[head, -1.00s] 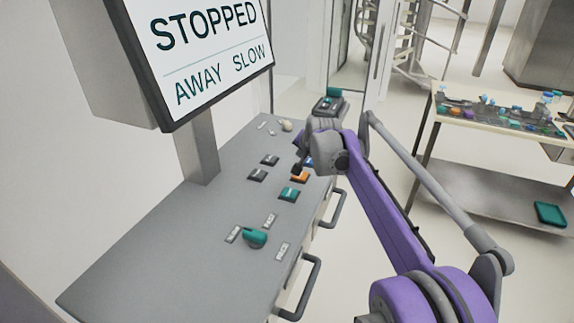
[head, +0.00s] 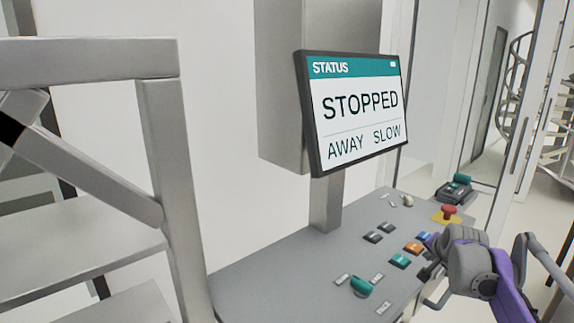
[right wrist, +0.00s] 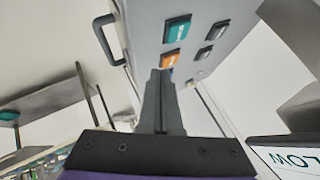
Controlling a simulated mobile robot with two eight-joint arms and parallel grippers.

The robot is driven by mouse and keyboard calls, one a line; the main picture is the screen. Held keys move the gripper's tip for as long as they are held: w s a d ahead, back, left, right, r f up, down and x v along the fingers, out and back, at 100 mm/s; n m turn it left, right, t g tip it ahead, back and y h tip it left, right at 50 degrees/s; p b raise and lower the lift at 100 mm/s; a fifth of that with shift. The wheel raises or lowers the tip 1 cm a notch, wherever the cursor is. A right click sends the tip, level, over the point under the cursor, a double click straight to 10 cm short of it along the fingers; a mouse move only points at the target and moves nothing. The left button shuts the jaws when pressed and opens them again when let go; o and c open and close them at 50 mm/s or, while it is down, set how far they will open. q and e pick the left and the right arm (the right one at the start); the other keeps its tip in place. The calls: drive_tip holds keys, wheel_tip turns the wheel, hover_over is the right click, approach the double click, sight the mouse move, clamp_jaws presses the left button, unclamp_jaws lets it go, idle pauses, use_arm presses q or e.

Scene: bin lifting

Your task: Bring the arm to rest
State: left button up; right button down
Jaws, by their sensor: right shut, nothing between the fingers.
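My right gripper (head: 430,271) is shut and empty, at the near right side of the grey control desk (head: 270,280), close to the teal button (head: 400,261) and the orange button (head: 413,248). In the right wrist view its closed fingers (right wrist: 161,78) point toward the orange button (right wrist: 169,58), with the teal button (right wrist: 178,29) beyond. I cannot tell whether they touch the desk. The status screen (head: 360,112) reads STOPPED, AWAY SLOW. My left gripper is not in view.
The desk also bears a teal knob (head: 361,287), dark buttons (head: 380,232) and a red mushroom button (head: 448,213) on a yellow base. A grey metal frame (head: 165,170) stands at the left. A desk handle (right wrist: 104,40) sticks out in the right wrist view.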

drive_tip(key=s+a+f+n+g+y, duration=0.1)
drive_tip(key=s+a+f+n, duration=0.2)
drive_tip(key=s+a, duration=0.55)
drive_tip(key=s+a+f+n+g+y, duration=0.1)
drive_tip(key=s+a+f+n, duration=0.2)
drive_tip(key=s+a, duration=0.55)
drive_tip(key=s+a+f+n, duration=0.1)
drive_tip(key=s+f+n, duration=0.1)
drive_tip(key=s+f, duration=0.2)
drive_tip(key=s+a+f+n+g, duration=0.1)
drive_tip(key=s+f+n, duration=0.1)
drive_tip(key=s, duration=0.7)
drive_tip(key=s+a+f+n, duration=0.1)
drive_tip(key=s+f, duration=0.4)
drive_tip(key=s, duration=0.2)
drive_tip(key=shift+s+a+f+n+g+p, duration=0.2)
drive_tip(key=shift+s+f+n+g+p, duration=0.1)
drive_tip(key=shift+f+n+p, duration=0.1)
